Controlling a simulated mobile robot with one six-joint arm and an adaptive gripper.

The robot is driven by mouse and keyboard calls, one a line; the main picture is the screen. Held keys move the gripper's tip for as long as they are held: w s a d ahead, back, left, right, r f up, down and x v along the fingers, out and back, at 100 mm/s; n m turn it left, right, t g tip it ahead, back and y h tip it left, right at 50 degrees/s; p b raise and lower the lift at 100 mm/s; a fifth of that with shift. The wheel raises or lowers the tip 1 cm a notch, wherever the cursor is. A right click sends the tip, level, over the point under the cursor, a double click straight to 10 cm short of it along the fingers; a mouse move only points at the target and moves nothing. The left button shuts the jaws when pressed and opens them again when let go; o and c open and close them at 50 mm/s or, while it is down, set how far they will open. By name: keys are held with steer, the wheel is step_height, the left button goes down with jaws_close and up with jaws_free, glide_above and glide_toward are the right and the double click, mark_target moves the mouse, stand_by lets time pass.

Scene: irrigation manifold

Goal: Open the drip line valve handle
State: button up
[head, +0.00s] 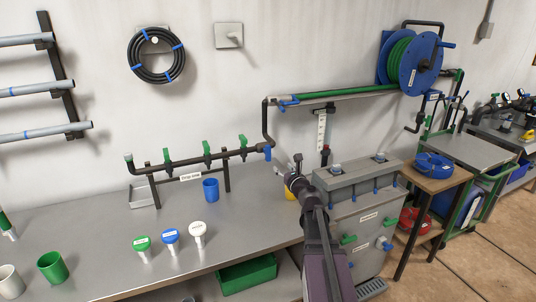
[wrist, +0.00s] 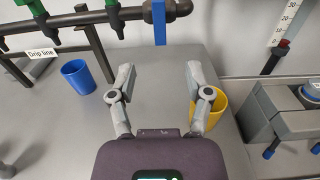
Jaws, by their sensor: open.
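A dark manifold pipe (head: 190,160) stands on posts above the bench, with a "Drip line" label (head: 190,177) below it. The label also shows in the wrist view (wrist: 42,53). The pipe carries several green valve handles (head: 207,148) standing up. A blue handle (head: 267,152) is at its right end; in the wrist view this handle (wrist: 159,24) hangs down, crosswise to the pipe. I cannot tell for sure which handle the label belongs to. My gripper (wrist: 160,76) is open and empty, its fingers apart, below and in front of the blue handle, not touching it.
A blue cup (wrist: 78,77) stands left of my gripper; a yellow cup (wrist: 217,107) is close by the right finger, partly hidden. A grey tank (head: 357,205) stands to the right. Labelled green, blue and white knobs (head: 170,237) are on the bench (head: 105,262).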

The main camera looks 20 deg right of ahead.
mark_target(269, 153)
steer(key=shift+w, duration=0.1)
steer(key=w, duration=1.3)
steer(key=shift+w, duration=0.3)
jaws_close()
